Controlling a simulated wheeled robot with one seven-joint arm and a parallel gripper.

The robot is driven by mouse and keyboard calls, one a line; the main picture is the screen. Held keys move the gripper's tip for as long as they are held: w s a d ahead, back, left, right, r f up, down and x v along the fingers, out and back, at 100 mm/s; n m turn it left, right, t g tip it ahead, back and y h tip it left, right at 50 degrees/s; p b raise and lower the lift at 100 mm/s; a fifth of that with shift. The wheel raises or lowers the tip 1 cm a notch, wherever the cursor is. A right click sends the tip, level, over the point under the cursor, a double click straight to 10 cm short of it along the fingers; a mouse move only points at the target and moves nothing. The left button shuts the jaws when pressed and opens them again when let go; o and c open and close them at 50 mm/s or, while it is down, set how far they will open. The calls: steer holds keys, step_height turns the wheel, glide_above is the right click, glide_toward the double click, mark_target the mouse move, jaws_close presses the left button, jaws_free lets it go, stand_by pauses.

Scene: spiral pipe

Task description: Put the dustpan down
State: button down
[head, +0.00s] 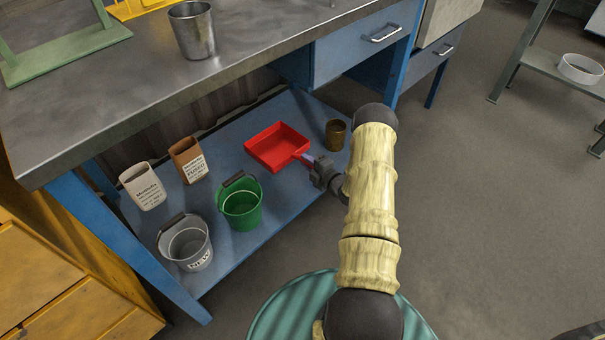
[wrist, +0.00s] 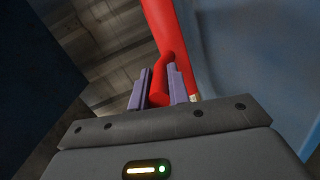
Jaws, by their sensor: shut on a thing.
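The red dustpan (head: 277,146) is over the blue lower shelf (head: 252,226) of the workbench, at the shelf's back middle. Its short handle points toward my gripper (head: 312,160). In the wrist view, the purple fingers of my gripper (wrist: 160,88) are shut on the red handle (wrist: 159,82), and part of the red pan (wrist: 168,35) shows beyond. I cannot tell whether the pan touches the shelf or is slightly above it.
A green bucket (head: 240,205), a grey bucket (head: 187,245), a white box (head: 143,187), a brown box (head: 188,160) and a brass cup (head: 335,134) stand on the shelf. The worktop (head: 130,85) overhangs it. A blue leg (head: 130,250) stands at front left.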

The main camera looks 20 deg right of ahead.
steer(key=shift+w+a+r, duration=0.1)
steer(key=shift+r, duration=0.05)
steer(key=shift+f+b, duration=1.3)
steer(key=shift+f, duration=1.2)
steer(key=shift+f, duration=0.15)
steer(key=c, duration=1.3)
jaws_free()
